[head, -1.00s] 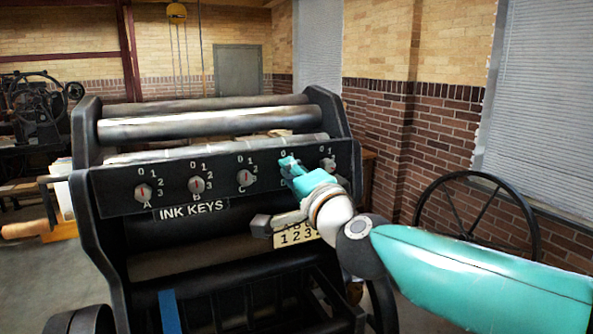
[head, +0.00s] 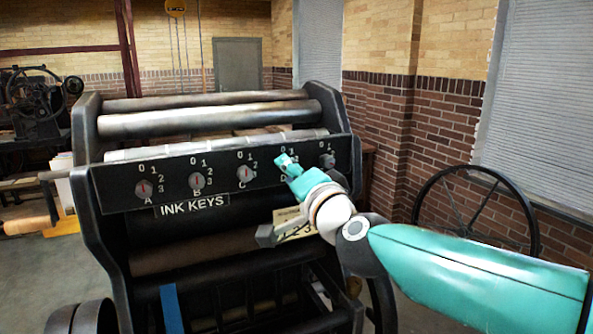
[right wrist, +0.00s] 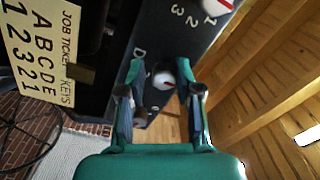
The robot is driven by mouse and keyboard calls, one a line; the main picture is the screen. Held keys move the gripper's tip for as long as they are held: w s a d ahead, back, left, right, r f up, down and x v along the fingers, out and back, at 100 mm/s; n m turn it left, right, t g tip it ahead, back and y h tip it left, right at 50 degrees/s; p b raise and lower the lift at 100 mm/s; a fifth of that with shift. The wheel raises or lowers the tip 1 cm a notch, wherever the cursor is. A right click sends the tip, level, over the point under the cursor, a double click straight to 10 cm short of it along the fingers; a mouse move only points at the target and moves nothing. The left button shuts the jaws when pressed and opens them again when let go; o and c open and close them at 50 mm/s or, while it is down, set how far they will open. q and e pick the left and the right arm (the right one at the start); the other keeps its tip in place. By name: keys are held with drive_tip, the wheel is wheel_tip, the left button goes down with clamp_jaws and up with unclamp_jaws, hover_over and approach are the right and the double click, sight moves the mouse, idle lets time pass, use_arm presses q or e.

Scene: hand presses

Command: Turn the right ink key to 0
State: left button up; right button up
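The black panel (head: 222,183) marked INK KEYS carries a row of grey knobs. Key A (head: 143,188), key B (head: 196,181) and key C (head: 245,174) show plainly. The rightmost key (head: 327,160) stands clear, right of my gripper. My right gripper (head: 286,164) is in front of key D, which it mostly hides in the head view. In the right wrist view, my right gripper (right wrist: 162,97) is open, and the knob by the letter D (right wrist: 165,81) lies between and beyond its fingers. I cannot tell whether they touch it. My left gripper is out of view.
A job ticket (head: 287,222) hangs below the panel, partly covered by my right wrist; it also shows in the right wrist view (right wrist: 38,50). Rollers (head: 205,120) lie above the panel. A large spoked wheel (head: 475,217) stands right, behind my arm.

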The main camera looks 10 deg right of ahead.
drive_tip(key=shift+o, duration=1.2)
drive_tip(key=shift+f, duration=0.1)
drive_tip(key=shift+s+r, duration=0.1)
drive_tip(key=shift+r, duration=0.1)
drive_tip(key=s+d, duration=0.2)
drive_tip(key=s, duration=0.9)
drive_tip(key=shift+s+d+f, duration=0.15)
drive_tip(key=shift+s+f, duration=0.1)
drive_tip(key=shift+f, duration=0.1)
